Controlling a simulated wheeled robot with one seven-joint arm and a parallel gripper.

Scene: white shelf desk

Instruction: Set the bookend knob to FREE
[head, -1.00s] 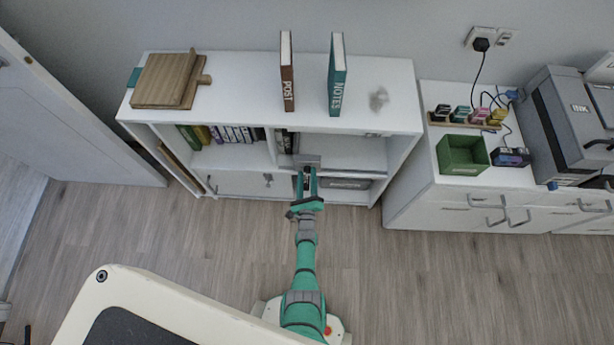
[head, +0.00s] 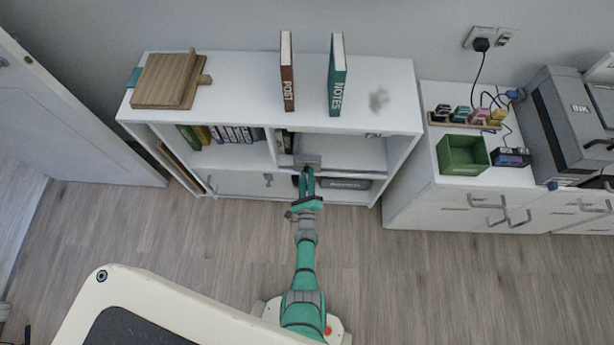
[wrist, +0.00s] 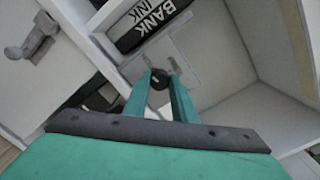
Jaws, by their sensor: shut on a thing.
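The bookend (head: 307,160) is a grey metal plate inside the right part of the white shelf desk, near the middle divider. In the wrist view the bookend plate (wrist: 185,62) carries a small dark round knob (wrist: 158,80). My gripper (head: 307,178) reaches into the shelf opening from the front. In the wrist view its two green fingers (wrist: 160,88) are closed on the knob, one on each side. A small light mark shows on the knob, but its setting and any FREE lettering cannot be read.
Dark books labelled BANK and INK (wrist: 152,22) stand beside the bookend plate. A door handle (wrist: 32,38) is at the left of the wrist view. The shelf right of the bookend (head: 350,152) is empty. Books POST (head: 287,75) and NOTES (head: 337,80) stand on top.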

